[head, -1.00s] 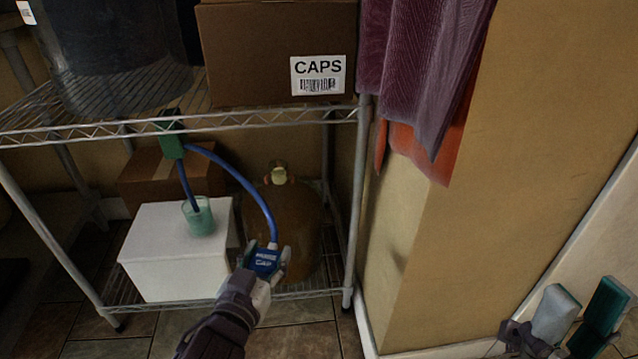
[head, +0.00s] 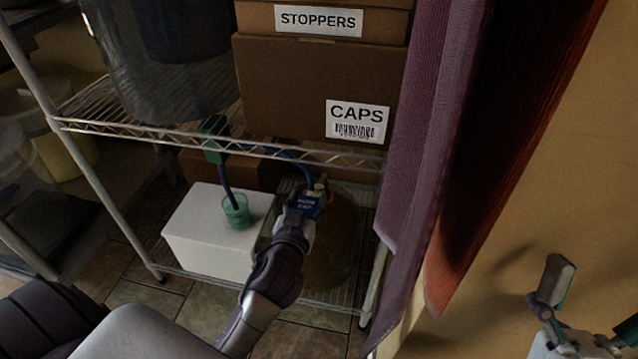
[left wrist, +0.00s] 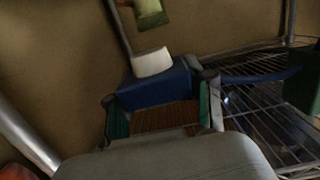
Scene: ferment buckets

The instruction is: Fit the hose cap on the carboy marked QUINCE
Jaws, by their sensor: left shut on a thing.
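My left gripper (head: 303,207) is shut on the blue hose cap (head: 307,203), which has white lettering. It holds the cap in front of the upper part of the brown carboy (head: 335,245), on the lower shelf. A yellowish fitting (head: 320,186) at the carboy's top shows just beyond the cap; I cannot tell if they touch. The carboy's marking is not readable. In the left wrist view the cap (left wrist: 153,90) sits between the fingers, with a white collar (left wrist: 151,62) and a green piece (left wrist: 150,13) above. My right gripper (head: 594,302) is open and empty at the right edge.
The wire shelf (head: 290,152) with the CAPS box (head: 300,95) is overhead. A purple cloth (head: 410,170) hangs at right.

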